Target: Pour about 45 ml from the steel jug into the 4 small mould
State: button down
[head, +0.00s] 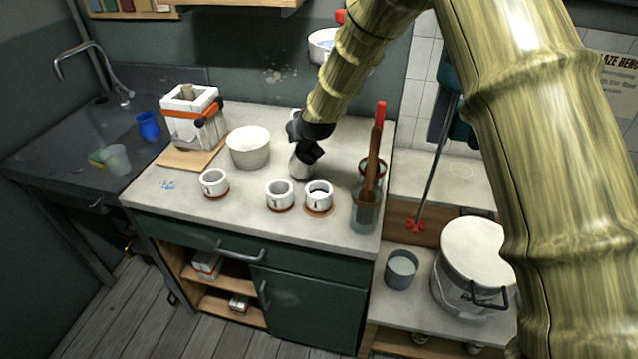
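Three small white round moulds with dark marks stand on the grey worktop: a left one (214,183), a middle one (280,196) and a right one (319,197). The marks are too small to read surely. A light grey vessel (302,166), likely the steel jug, stands behind the middle and right moulds. My gripper (309,151) is dark and comes down at the vessel's top, overlapping it in this view. Its fingers are too small and dark to tell whether they are open or shut on it.
A white bowl (249,147) stands left of the vessel. A strapped plaster block (191,117) sits on a board behind it. A glass jar of tools (366,205) stands close on the right. A sink (90,135) is far left; a lidded bucket (474,262) is lower right.

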jog(key=shift+w+a+f+g+h+p, duration=0.25)
jog(key=shift+w+f+g+p, duration=0.35)
jog(key=shift+f+g+p, duration=0.25)
jog(key=shift+w+a+f+g+h+p, duration=0.1)
jog(key=shift+w+f+g+h+p, duration=0.15)
jog(key=shift+w+f+g+p, duration=0.5)
jog(key=shift+w+a+f+g+h+p, duration=0.1)
jog(key=shift+w+f+g+h+p, duration=0.1)
jog(key=shift+f+g+p, duration=0.35)
jog(key=shift+w+a+f+g+h+p, duration=0.1)
jog(key=shift+f+g+h+p, duration=0.1)
jog(key=shift+f+g, duration=0.5)
